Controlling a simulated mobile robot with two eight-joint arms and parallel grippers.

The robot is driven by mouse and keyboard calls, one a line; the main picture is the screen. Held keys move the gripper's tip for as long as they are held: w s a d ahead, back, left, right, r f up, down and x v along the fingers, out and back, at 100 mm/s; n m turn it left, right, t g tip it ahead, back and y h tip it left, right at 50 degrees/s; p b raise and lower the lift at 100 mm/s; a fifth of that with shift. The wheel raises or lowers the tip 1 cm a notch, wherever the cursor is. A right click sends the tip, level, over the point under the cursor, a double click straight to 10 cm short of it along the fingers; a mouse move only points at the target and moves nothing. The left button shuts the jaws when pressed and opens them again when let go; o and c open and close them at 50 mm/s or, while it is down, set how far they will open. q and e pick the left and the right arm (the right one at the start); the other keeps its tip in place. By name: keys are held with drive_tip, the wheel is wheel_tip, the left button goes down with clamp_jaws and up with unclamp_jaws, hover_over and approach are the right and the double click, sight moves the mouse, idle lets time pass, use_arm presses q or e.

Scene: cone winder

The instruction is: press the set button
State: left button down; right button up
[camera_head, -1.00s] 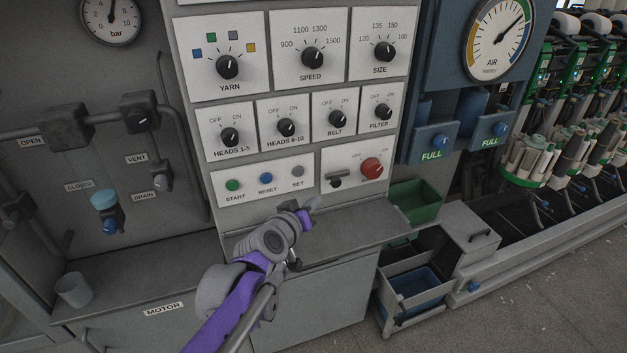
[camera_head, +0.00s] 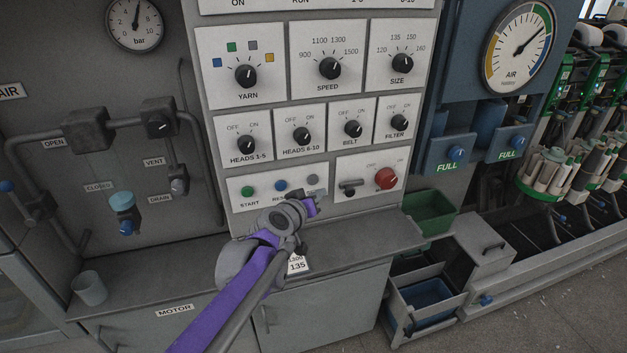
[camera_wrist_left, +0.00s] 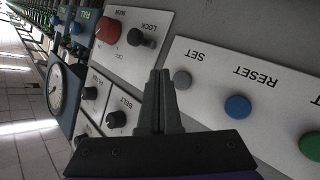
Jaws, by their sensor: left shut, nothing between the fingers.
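The grey set button (camera_head: 313,179) is at the right end of the white button plate, right of the blue reset button (camera_head: 280,185) and green start button (camera_head: 247,191). In the head view its label is hidden behind my left gripper (camera_head: 320,197), which is just below and in front of it. The left wrist view shows the set button (camera_wrist_left: 182,80) close beside the shut, empty fingertips (camera_wrist_left: 159,74). The picture does not show the fingers touching it.
A red knob (camera_head: 386,178) and a black lock lever (camera_head: 350,186) sit on the plate to the right. Rotary knobs fill the panel above. A grey ledge (camera_head: 370,232) juts out below. A tag reading 135 (camera_head: 297,265) shows beneath my arm.

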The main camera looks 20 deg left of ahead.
sight(313, 180)
use_arm(q)
drive_tip(key=shift+w+a+p, duration=0.35)
drive_tip(key=shift+w+a, duration=0.35)
drive_tip(key=shift+w, duration=0.3)
use_arm(e)
drive_tip(key=shift+w+r, duration=0.25)
drive_tip(key=shift+r, duration=0.4)
use_arm(q)
drive_tip(key=shift+w+r, duration=0.1)
use_arm(e)
drive_tip(key=shift+r, duration=0.15)
idle(0.5)
use_arm(q)
drive_tip(key=shift+w+a, duration=0.25)
drive_tip(key=shift+w, duration=0.05)
use_arm(e)
drive_tip(key=shift+w+r, duration=0.2)
use_arm(q)
drive_tip(key=shift+s, duration=0.1)
use_arm(e)
drive_tip(key=shift+s, duration=0.1)
